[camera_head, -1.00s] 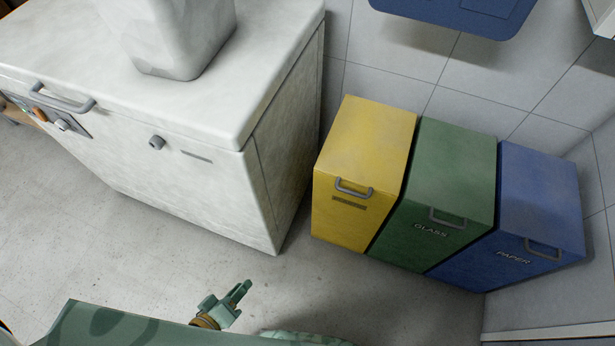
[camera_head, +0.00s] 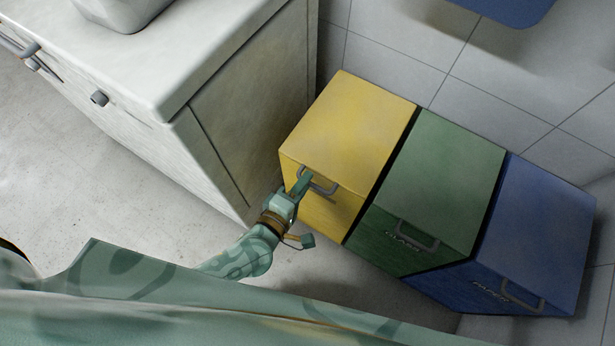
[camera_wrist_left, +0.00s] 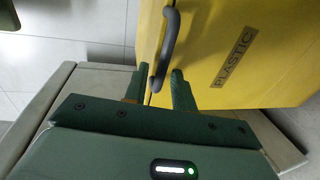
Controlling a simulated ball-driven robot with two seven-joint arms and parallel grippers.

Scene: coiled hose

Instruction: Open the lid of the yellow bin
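The yellow bin (camera_head: 350,125) stands at the left end of a row of three bins in the head view, its lid shut and flat. A grey bar handle (camera_head: 322,188) sits high on its front. My left gripper (camera_head: 303,181) is at the left end of this handle. In the left wrist view the two fingers (camera_wrist_left: 156,88) are apart, with the lower end of the handle (camera_wrist_left: 168,45) between them. A gap shows beside the handle, so the fingers do not look closed on it. The yellow front (camera_wrist_left: 270,60) reads PLASTIC. My right gripper is not in view.
The green bin (camera_head: 445,165) and the blue bin (camera_head: 535,220) stand close to the right of the yellow one. A pale cabinet (camera_head: 250,100) stands to the left, with a narrow gap between. A tiled wall (camera_head: 400,50) is behind. The floor (camera_head: 90,170) in front is open.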

